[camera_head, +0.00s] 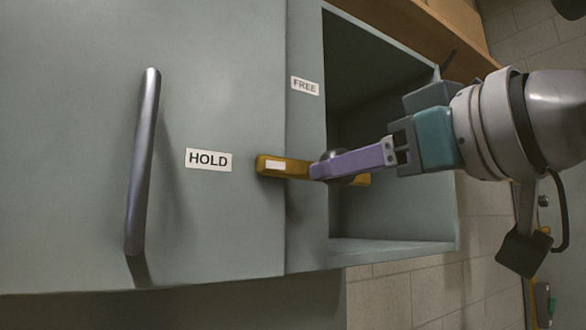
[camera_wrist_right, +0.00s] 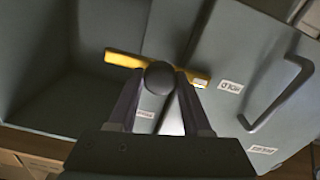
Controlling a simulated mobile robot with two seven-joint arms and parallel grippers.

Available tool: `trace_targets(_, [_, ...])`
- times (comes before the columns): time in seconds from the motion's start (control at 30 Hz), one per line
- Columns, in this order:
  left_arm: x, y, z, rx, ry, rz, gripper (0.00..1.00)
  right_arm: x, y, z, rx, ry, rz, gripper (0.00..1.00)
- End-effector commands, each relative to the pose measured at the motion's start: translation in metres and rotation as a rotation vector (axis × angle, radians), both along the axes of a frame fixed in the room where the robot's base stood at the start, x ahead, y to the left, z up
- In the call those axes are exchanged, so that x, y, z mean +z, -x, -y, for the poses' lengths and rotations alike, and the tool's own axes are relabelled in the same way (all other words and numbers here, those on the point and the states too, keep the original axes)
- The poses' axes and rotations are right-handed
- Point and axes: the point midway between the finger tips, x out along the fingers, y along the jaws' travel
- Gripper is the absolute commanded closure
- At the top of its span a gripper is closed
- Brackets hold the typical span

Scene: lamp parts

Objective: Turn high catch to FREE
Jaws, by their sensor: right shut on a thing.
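The high catch is a yellow bar (camera_head: 275,166) with a white mark on its left end and a dark round knob at its middle. It lies nearly level across the seam between the door and the frame, its marked end beside the HOLD label (camera_head: 208,160). The FREE label (camera_head: 305,86) is above it on the frame. My right gripper (camera_head: 325,170) has its purple fingers shut on the knob. In the right wrist view the fingers sit either side of the knob (camera_wrist_right: 159,77), with the yellow bar (camera_wrist_right: 124,60) behind. My left gripper is not in view.
The grey-green door (camera_head: 75,210) carries a long metal handle (camera_head: 143,160) left of the catch. An open compartment (camera_head: 385,85) lies right of the frame, behind my right arm. Another label (camera_wrist_right: 262,149), too small to read, shows in the wrist view.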

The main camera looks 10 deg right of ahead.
Motion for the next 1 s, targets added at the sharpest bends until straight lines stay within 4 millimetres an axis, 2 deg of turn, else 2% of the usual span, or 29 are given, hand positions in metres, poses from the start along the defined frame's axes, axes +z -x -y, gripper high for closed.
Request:
trace_targets(0.03, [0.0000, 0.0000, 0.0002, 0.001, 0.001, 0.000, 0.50, -0.0001, -0.0001, -0.0001, 0.000, 0.000, 0.000, 0.80])
trace_targets(0.2, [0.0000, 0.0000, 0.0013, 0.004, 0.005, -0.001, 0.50, -0.0002, -0.0002, -0.0001, 0.000, 0.000, 0.000, 0.99])
trace_targets(0.23, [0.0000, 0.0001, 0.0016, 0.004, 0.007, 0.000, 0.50, -0.0003, -0.0002, -0.0001, 0.000, 0.000, 0.000, 1.00])
trace_targets(1.0, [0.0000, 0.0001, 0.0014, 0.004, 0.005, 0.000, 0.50, -0.0008, -0.0005, 0.0000, 0.000, 0.000, -0.002, 1.00])
